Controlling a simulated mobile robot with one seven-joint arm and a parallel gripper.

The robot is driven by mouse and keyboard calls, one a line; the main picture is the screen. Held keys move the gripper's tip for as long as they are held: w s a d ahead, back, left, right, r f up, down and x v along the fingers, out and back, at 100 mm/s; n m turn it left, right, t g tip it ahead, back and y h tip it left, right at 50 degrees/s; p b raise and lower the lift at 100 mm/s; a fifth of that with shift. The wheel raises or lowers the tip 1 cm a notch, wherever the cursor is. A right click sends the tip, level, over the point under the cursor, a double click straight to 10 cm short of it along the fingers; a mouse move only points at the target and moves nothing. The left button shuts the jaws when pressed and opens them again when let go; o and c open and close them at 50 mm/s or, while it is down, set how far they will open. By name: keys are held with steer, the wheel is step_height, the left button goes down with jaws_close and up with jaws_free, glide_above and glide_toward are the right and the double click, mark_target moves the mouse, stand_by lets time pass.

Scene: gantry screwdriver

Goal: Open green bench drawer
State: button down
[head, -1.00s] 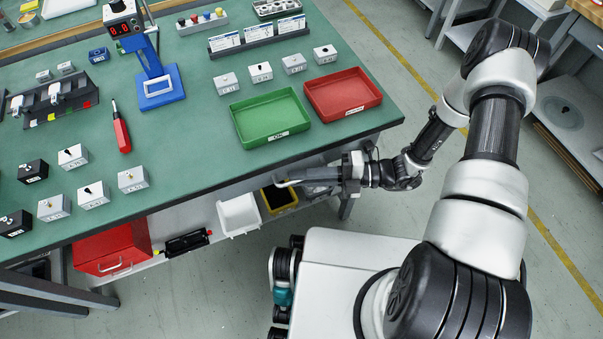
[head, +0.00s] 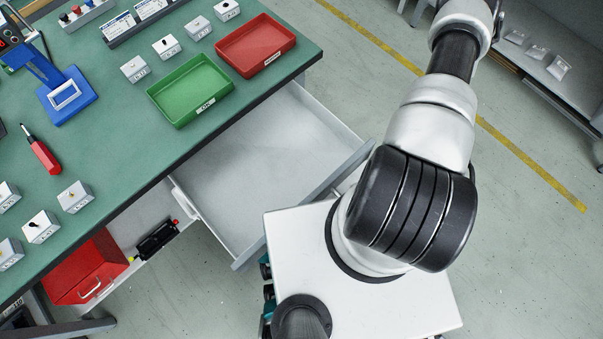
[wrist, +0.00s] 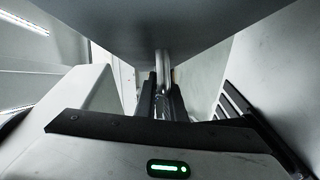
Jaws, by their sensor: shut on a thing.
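The bench drawer (head: 262,165) is pulled out from under the green-topped bench (head: 120,160). Its pale inside looks empty. Its grey front panel (head: 340,172) faces my base, partly hidden behind my arm and body. My gripper is hidden in the head view. In the wrist view my gripper (wrist: 163,95) is shut on the drawer's handle (wrist: 162,65), a pale bar below the drawer front (wrist: 180,22).
On the bench are a green tray (head: 190,90), a red tray (head: 255,45), a red screwdriver (head: 42,152) and several small boxes. A red toolbox (head: 88,268) sits on the lower shelf. My white base stands close to the drawer front. Open floor (head: 450,150) lies to the right.

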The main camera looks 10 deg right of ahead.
steer(key=shift+s+d, duration=0.4)
steer(key=shift+s, duration=0.2)
steer(key=shift+s+d, duration=0.35)
steer(key=shift+s, duration=0.2)
steer(key=c, duration=1.8)
jaws_free()
steer(key=shift+c, duration=0.2)
steer(key=shift+d, duration=0.1)
steer(key=w+d+r, duration=0.1)
steer(key=w+d, duration=0.2)
steer(key=d, duration=1.4)
steer(key=shift+r+p, duration=0.2)
steer(key=shift+p, duration=0.15)
steer(key=shift+d, duration=0.1)
